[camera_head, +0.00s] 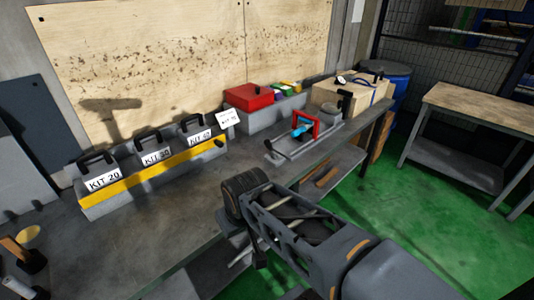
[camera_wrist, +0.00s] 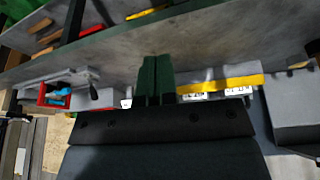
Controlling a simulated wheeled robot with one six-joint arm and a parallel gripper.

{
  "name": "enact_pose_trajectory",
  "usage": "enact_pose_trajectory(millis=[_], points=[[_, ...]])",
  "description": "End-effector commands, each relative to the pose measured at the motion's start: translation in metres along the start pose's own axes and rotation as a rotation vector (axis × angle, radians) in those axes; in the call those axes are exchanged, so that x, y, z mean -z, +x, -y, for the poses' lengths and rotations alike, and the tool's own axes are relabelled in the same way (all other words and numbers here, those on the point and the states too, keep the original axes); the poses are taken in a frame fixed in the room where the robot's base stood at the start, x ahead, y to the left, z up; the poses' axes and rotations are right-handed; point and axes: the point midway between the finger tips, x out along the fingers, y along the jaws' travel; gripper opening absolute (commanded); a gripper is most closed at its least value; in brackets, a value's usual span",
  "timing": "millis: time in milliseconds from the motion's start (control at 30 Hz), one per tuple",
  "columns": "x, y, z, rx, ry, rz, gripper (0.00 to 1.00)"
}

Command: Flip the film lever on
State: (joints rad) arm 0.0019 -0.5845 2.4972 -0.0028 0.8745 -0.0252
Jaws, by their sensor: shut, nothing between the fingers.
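I cannot tell for sure which part is the film lever. In the wrist view, which looks upside down, the red frame (camera_wrist: 42,93) and blue part (camera_wrist: 58,97) show at the left. My gripper (camera_wrist: 157,60) is shut and empty, with its dark green fingers together, apart from the device. In the head view my arm reaches over the bench's front edge, and the fingertips are not clear.
A grey rack with a yellow strip (camera_head: 165,160) holds kits 20, 30 and 40 at the bench's left. A red box (camera_head: 250,96) and a wooden box (camera_head: 350,92) stand behind the device. The bench top (camera_head: 200,190) is clear between rack and device. Another table (camera_head: 480,106) stands right.

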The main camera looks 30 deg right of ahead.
Motion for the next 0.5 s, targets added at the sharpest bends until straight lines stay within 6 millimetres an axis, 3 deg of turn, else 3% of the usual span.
enact_pose_trajectory(millis=[167, 400, 500], points=[[0.038, 0.044, -0.025, -0.077, -0.159, -0.145, 0.00], [0.123, 0.129, -0.115, -0.416, -0.647, -0.464, 0.00], [0.145, 0.157, -0.157, -0.623, -0.850, -0.550, 0.00]])
